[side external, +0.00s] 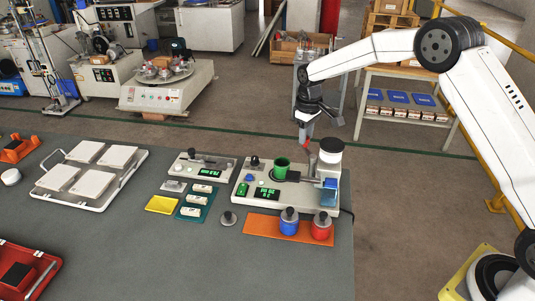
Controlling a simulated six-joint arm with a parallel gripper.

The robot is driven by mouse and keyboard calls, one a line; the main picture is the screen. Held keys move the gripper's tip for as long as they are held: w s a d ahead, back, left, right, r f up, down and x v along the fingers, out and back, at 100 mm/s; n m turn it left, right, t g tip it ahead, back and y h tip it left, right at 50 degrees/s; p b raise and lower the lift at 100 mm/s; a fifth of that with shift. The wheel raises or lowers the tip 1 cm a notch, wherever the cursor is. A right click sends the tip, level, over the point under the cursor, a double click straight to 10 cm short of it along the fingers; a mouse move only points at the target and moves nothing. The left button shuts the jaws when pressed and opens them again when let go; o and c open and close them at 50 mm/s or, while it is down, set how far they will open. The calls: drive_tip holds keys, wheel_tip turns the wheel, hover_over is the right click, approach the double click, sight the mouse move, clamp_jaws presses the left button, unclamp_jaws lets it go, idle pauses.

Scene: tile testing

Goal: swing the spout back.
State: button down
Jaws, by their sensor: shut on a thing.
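A small red-tipped spout (308,151) sits left of the jar, above the device and right of the green cup. My gripper (304,140) points down from above and is shut on the spout. The fingertips are small here, so the exact grip is hard to see.

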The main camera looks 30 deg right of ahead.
drive_tip(key=shift+d, duration=0.15)
drive_tip(key=shift+s+d, duration=0.3)
drive_tip(key=shift+d, duration=0.2)
drive_tip(key=shift+s+d, duration=0.1)
drive_tip(key=shift+d, duration=0.1)
idle(0.3)
drive_tip(key=shift+s+d, duration=0.35)
drive_tip(key=shift+d, duration=0.1)
idle(0.4)
drive_tip(key=shift+c, duration=2)
unclamp_jaws()
drive_tip(key=shift+r, duration=0.15)
